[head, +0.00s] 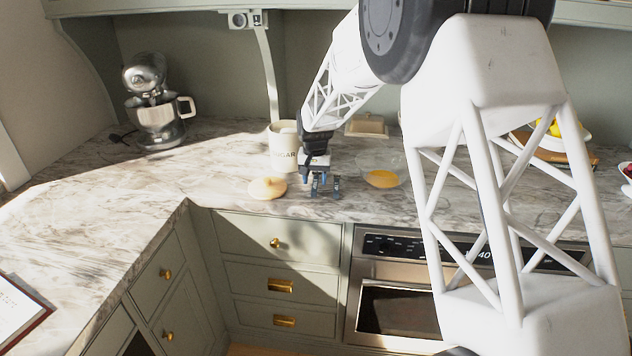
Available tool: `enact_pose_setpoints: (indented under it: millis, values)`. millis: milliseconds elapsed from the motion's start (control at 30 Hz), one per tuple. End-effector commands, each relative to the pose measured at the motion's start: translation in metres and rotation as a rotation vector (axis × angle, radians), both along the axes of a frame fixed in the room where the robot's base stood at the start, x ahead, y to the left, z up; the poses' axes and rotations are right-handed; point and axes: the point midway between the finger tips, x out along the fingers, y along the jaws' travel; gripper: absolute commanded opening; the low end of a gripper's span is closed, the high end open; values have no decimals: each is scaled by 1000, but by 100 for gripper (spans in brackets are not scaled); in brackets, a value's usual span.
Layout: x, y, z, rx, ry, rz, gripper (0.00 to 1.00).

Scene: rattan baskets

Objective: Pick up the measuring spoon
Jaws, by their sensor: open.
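My gripper (324,190) points down over the marble counter (225,165), near its front edge above the drawers. Its blue-grey fingers are apart. I cannot make out a measuring spoon; the area at the fingertips is small in the picture and partly covered by the gripper. A round tan, wooden-looking piece (267,187) lies on the counter just left of my gripper. A yellow-orange round thing (382,179) lies to the right, in or under something clear.
A cream sugar canister (283,150) stands close behind my gripper, and a lidded dish (367,126) is farther back. A stand mixer (155,110) is at the back left. A framed board (18,312) lies at the lower left. The left counter is mostly clear.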

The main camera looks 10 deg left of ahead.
Motion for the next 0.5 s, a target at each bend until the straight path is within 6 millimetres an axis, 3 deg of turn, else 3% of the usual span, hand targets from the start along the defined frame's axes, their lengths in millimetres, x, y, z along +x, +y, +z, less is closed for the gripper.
enact_pose_setpoints:
  millis: [200, 500]
  values:
    - [0, 0, -20, 0, 0, 0, 49]
    - [0, 0, -23, 0, -1, 0, 49]
